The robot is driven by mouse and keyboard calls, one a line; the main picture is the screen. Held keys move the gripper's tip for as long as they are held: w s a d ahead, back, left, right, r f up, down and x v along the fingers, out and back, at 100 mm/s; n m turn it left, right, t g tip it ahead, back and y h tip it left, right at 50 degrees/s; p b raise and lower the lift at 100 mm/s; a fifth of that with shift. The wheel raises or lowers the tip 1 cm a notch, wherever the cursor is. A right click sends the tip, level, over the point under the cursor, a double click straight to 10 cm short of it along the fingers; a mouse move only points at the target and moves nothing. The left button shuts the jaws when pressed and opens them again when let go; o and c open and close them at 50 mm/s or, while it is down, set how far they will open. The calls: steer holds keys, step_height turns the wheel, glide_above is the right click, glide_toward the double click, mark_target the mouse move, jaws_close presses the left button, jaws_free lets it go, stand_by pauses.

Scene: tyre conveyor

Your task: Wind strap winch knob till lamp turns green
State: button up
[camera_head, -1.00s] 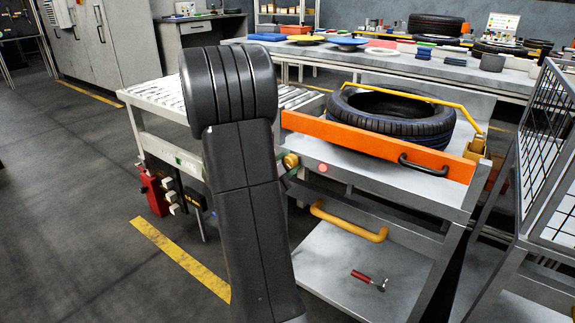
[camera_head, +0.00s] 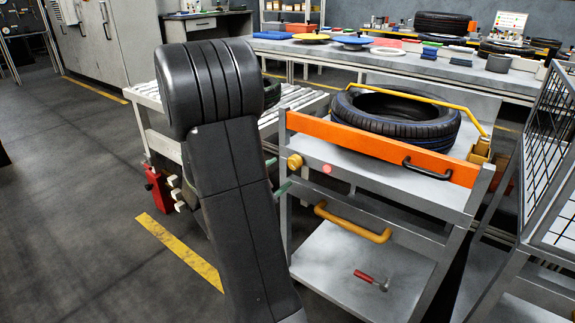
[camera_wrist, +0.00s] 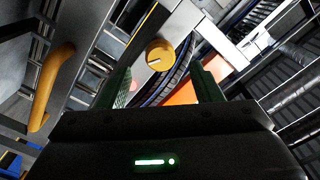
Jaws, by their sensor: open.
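My gripper (camera_head: 277,175) is open and empty, with green fingertips just left of the knob. In the wrist view the fingers of my gripper (camera_wrist: 164,84) stand apart, not closed on the knob. A round lamp (camera_head: 327,169) right of the knob is pinkish red.
A yellow handle (camera_head: 352,224) juts out below the board. A red-handled tool (camera_head: 372,279) lies on the lower shelf (camera_head: 330,255). A roller conveyor (camera_head: 300,97) stands behind left, a wire cage (camera_head: 550,150) at right. Floor at left is open.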

mark_target(291, 165)
steer(key=v, duration=0.6)
steer(key=shift+s+p, duration=0.25)
steer(key=shift+p, duration=0.2)
steer(key=shift+w+a, duration=0.1)
steer(key=b+x, duration=0.2)
steer(key=x, duration=1.1)
steer(key=shift+w+b, duration=0.25)
steer(key=shift+b, duration=0.15)
